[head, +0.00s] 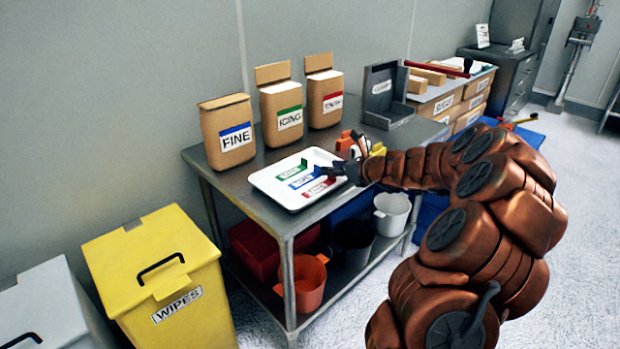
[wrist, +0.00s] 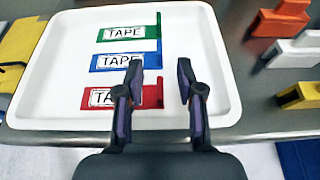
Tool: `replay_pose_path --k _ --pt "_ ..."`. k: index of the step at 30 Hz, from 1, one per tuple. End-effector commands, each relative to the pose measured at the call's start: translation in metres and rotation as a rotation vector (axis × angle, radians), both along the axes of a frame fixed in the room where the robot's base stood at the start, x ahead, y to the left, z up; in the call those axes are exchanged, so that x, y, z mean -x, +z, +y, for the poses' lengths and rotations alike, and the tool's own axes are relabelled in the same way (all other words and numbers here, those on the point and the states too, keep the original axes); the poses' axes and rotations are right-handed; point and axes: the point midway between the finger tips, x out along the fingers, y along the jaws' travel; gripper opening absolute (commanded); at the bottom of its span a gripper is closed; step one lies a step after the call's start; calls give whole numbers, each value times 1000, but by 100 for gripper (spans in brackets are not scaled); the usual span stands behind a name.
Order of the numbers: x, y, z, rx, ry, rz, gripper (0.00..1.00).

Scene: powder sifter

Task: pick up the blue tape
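The blue tape (wrist: 152,61) lies in the white tray between the green tape (wrist: 136,33) and the red tape (wrist: 152,96), each with a label reading TAPE. In the head view the blue tape (head: 303,180) also shows in the middle of the tray (head: 262,184). My gripper (wrist: 157,68) is open and empty in the wrist view, its fingers apart over the tray. The left fingertip is close to the blue tape's right part and hides a bit of its label; I cannot tell the height. In the head view my gripper (head: 334,170) is at the tray's right side.
Boxes marked FINE (head: 229,135) and ICING (head: 283,110), and a third box (head: 324,95), stand behind the tray on the metal table (head: 208,167). Orange, white and yellow items (wrist: 279,19) lie right of the tray. A yellow wipes bin (head: 160,275) stands at the left.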

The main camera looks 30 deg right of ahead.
Motion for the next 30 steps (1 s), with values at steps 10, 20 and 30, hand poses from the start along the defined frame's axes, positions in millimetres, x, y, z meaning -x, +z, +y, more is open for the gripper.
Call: replay_pose_path --k 10,20,30 --pt "-38 -18 10 2 5 2 38" --pt "-45 -20 11 2 4 1 38" --pt "-45 -19 11 2 3 0 4"
